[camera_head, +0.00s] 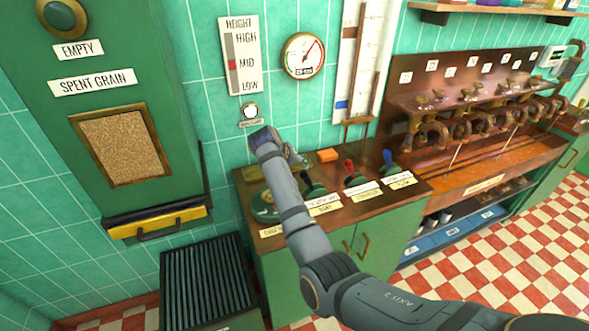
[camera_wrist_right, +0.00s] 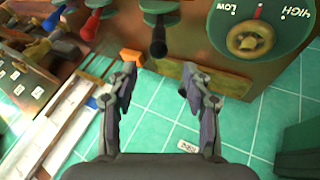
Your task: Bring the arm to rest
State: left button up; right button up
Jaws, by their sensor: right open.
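My right arm (camera_head: 290,205) comes in from the lower right of the head view and reaches up over the green cabinet's wooden top. Its wrist end is raised in front of the tiled wall, beside the levers. In the right wrist view my right gripper (camera_wrist_right: 158,88) is open, with its two fingers apart and nothing between them. A black-knobbed lever (camera_wrist_right: 158,45) stands just beyond the fingers in that view. In the head view the fingers are mostly hidden by the wrist. My left gripper is in neither view.
The counter (camera_head: 415,188) carries a red lever (camera_head: 350,167), a blue lever (camera_head: 388,158) and an orange block (camera_head: 328,155). A low/high dial (camera_wrist_right: 250,40) is near the gripper. Checkered floor (camera_head: 540,240) is clear.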

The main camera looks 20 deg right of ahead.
jog(key=s+d+f+y, duration=0.1)
jog(key=s+d+f, duration=0.1)
jog(key=s+f, duration=0.5)
jog(key=s+d+f+y, duration=0.1)
jog(key=s+d+f, duration=0.2)
jog(key=s+f, duration=0.35)
jog(key=s+a+n+g+y, duration=0.1)
jog(key=s+a+n+y, duration=0.15)
jog(key=s, duration=2.05)
notch_tip(320, 180, down, 26)
jog(key=s+d+m+g, duration=0.1)
jog(key=s+d, duration=0.1)
jog(key=s+f+g, duration=0.1)
jog(key=s+f, duration=1.6)
jog(key=s, duration=0.2)
jog(key=shift+d+g, duration=0.3)
jog(key=shift+d, duration=0.15)
